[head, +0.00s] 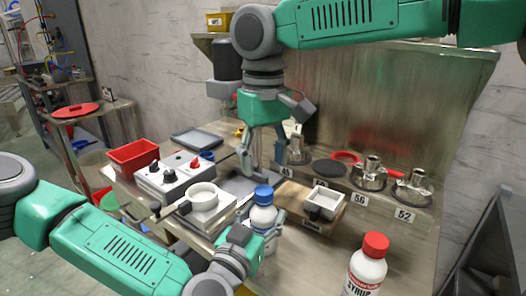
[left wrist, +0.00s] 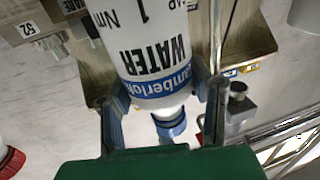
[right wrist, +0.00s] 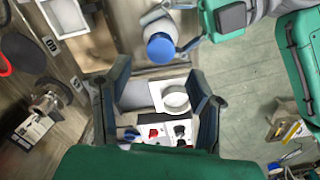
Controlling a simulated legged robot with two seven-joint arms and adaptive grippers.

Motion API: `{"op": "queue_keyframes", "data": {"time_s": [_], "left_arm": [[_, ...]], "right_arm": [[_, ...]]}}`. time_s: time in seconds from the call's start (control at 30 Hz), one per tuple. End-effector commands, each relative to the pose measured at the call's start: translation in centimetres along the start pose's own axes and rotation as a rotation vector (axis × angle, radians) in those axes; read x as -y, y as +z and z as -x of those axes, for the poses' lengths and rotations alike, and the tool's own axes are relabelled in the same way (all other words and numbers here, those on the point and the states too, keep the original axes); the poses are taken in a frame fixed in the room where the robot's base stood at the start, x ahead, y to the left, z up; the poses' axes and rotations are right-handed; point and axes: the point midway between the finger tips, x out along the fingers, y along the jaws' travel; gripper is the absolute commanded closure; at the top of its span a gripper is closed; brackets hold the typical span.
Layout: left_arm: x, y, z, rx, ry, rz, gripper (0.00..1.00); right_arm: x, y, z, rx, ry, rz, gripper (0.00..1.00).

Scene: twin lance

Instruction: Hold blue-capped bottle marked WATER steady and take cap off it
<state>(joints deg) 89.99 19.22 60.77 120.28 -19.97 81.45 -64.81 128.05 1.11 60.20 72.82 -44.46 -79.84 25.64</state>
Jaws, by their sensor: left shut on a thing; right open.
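The blue-capped WATER bottle (head: 262,218) stands upright at the front of the bench, its cap (head: 264,193) on top. In the left wrist view its white body (left wrist: 150,45) shows the WATER label upside down. My left gripper (head: 264,232) is shut around the bottle body; its fingers flank the bottle in the left wrist view (left wrist: 163,100). My right gripper (head: 264,152) is open and empty, pointing down behind and above the cap. In the right wrist view the blue cap (right wrist: 160,48) lies just beyond the open fingertips (right wrist: 160,82), apart from them.
A red-capped SYRUP bottle (head: 368,272) stands at the front right. A control box (head: 175,185), a white round dish (head: 201,195) and a red bin (head: 133,156) are left of the bottle. A white square dish (head: 322,203) and metal fixtures (head: 370,175) are to the right.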

Motion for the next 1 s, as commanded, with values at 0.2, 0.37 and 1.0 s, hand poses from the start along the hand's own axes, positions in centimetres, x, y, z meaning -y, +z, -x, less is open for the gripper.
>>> {"op": "queue_keyframes", "data": {"time_s": [0.2,0.37,1.0], "left_arm": [[-0.1,0.2,0.1,0.004,0.002,0.001,1.00],[-0.1,0.2,0.1,0.004,0.001,0.001,1.00],[0.0,0.2,0.0,0.004,0.001,0.000,1.00]], "right_arm": [[0.0,0.1,-3.6,0.003,-0.002,0.004,0.51],[0.0,0.0,-5.6,0.001,-0.002,0.005,0.51],[0.0,0.0,-6.6,-0.002,0.000,0.004,1.00]]}}
